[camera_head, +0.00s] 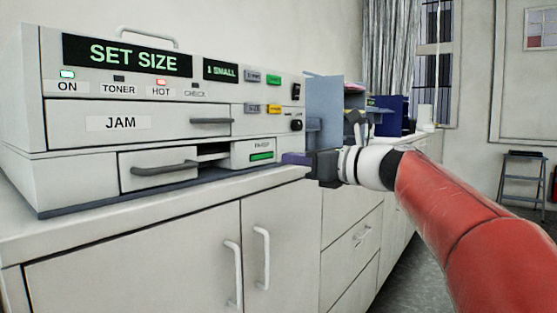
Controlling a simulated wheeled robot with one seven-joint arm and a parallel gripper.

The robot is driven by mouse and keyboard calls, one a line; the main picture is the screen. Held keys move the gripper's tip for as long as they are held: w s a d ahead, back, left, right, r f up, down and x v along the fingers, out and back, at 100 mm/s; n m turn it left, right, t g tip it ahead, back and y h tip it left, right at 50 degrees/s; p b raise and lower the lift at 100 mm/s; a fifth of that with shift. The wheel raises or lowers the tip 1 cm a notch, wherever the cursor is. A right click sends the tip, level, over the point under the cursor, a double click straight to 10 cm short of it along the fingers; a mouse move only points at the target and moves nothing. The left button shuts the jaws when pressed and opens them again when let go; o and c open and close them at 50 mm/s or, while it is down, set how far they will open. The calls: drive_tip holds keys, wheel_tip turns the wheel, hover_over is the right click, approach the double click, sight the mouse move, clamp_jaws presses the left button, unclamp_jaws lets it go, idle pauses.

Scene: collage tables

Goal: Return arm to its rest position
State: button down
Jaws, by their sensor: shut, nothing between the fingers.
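My arm (440,203) is red with a white wrist, and reaches in from the lower right toward the counter. My gripper (297,159) is at its end, dark and seen from the side, by the right front corner of the grey copier-like machine (80,180). Its fingers point left and are shut with nothing held. I cannot tell if the fingers touch the machine. The machine's display reads SET SIZE, with a JAM drawer (160,121) and a lower tray with a dark handle (165,168).
The machine stands on a white cabinet counter (130,215) with doors and drawers. Behind my wrist are a grey-blue upright holder (325,100) and a dark blue box (390,113). A step stool (523,180) stands at the far right. The floor (408,262) right of the cabinets is clear.

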drive_tip(key=s+d+f+n+g+h, duration=0.1)
drive_tip(key=s+d+f+n+h, duration=0.2)
drive_tip(key=s+f+n, duration=0.5)
drive_tip(key=s+d+f+n+g+h, duration=0.2)
drive_tip(key=s+d+f+n+h, duration=0.2)
drive_tip(key=s+f+n, duration=0.5)
drive_tip(key=s+d+f+n+g+h, duration=0.2)
drive_tip(key=s+d+f+n+h, duration=0.2)
drive_tip(key=s+f+n+h, duration=0.3)
drive_tip(key=s+f, duration=0.2)
drive_tip(key=f, duration=0.4)
drive_tip(key=s+f+n, duration=0.1)
drive_tip(key=s+f, duration=0.2)
drive_tip(key=f, duration=0.3)
drive_tip(key=shift+s+f+n, duration=0.15)
drive_tip(key=shift+s+n, duration=0.1)
drive_tip(key=shift+n, duration=0.05)
